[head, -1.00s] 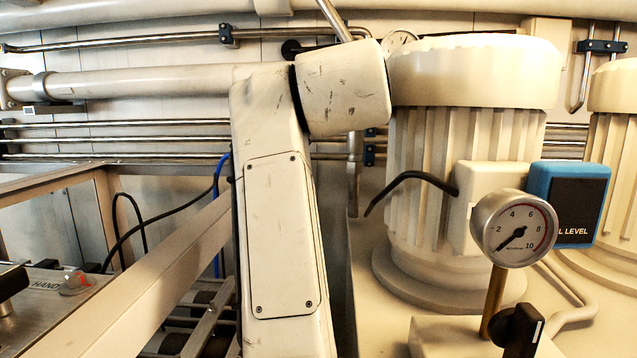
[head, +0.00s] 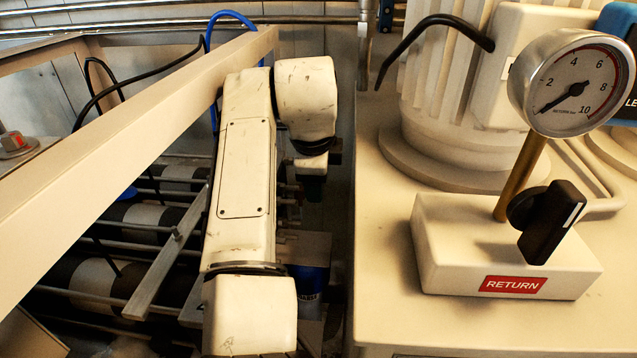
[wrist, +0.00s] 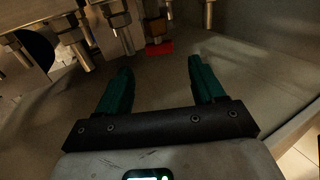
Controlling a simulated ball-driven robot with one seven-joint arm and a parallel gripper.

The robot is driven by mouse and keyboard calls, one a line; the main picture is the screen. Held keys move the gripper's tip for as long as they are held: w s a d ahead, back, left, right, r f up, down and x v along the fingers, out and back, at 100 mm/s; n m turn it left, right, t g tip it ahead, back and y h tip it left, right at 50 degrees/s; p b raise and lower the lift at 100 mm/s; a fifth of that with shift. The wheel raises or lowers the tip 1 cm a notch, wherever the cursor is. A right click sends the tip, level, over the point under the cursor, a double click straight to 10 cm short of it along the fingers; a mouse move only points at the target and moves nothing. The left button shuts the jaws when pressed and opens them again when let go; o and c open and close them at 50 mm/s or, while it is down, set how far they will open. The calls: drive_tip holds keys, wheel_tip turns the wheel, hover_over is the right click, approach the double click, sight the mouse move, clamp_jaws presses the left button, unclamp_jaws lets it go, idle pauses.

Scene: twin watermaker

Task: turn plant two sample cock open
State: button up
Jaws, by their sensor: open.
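I cannot pick out for sure which fitting is the plant two sample cock. In the wrist view, several metal fittings with downward-pointing ends (wrist: 122,32) hang along the top edge. A small red patch (wrist: 160,48) lies behind one of them, its writing unreadable. My gripper (wrist: 160,67) is open, its two dark green fingers apart with nothing between them. The fittings are beyond and above the fingertips, apart from them. In the head view my arm reaches down between the frame and the beige cabinet, and the gripper cannot be made out there.
A beige cabinet (head: 400,285) stands right of my arm, bearing a RETURN block (head: 450,262) with a black knob (head: 552,222) and a pressure gauge (head: 572,82). A metal frame rail (head: 130,130) crosses on the left. Striped cylinders (head: 85,285) lie below it.

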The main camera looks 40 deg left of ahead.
drive_tip(key=shift+p+x, duration=0.4)
drive_tip(key=shift+x, duration=2.2)
drive_tip(key=c, duration=1)
drive_tip(key=shift+f, duration=0.1)
drive_tip(key=shift+c, duration=0.3)
